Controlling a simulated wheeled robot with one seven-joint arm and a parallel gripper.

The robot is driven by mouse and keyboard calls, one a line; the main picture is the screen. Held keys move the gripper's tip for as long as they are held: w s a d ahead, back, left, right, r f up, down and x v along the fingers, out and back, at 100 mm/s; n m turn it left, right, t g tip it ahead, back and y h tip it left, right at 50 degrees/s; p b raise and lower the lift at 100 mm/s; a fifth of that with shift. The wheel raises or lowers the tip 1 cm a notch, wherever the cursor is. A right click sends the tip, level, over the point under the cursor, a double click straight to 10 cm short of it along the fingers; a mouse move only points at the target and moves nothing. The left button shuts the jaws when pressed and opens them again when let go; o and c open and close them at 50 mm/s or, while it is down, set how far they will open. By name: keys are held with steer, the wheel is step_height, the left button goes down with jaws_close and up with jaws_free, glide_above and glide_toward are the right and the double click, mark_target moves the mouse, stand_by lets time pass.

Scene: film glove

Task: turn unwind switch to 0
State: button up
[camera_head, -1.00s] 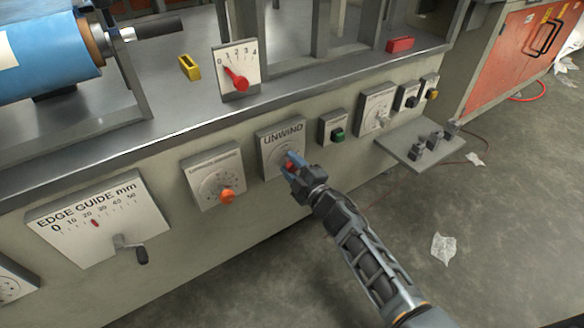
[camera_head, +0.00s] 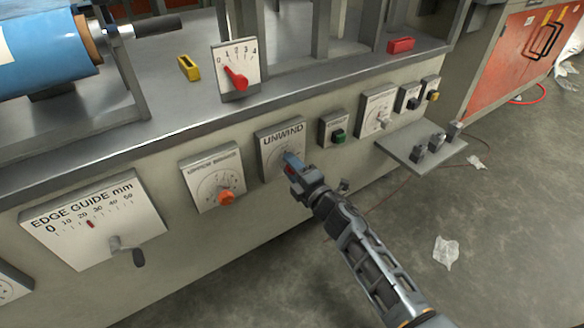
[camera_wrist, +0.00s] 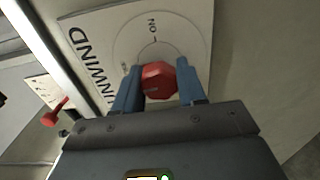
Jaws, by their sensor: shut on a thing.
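The unwind switch is a white plate (camera_head: 268,140) marked UNWIND on the front of the machine. Its knob is red and shows in the wrist view (camera_wrist: 159,79). My gripper (camera_head: 292,165) is at the plate, with its blue fingers on either side of the knob. In the wrist view my gripper (camera_wrist: 160,88) is shut on the knob. The wrist view shows a dial ring with "NO" and a mark around the knob. The knob's pointer direction and any 0 mark are hard to make out, as the fingers cover part of the dial.
Left of the switch is a panel with an orange knob (camera_head: 226,197), then the edge guide plate (camera_head: 80,215) with its crank. To the right are a green switch (camera_head: 338,136) and a jutting grey shelf (camera_head: 400,150).

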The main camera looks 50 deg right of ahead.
steer(key=shift+a, duration=0.15)
steer(key=o, duration=1)
steer(key=shift+o, duration=0.2)
steer(key=v, duration=0.8)
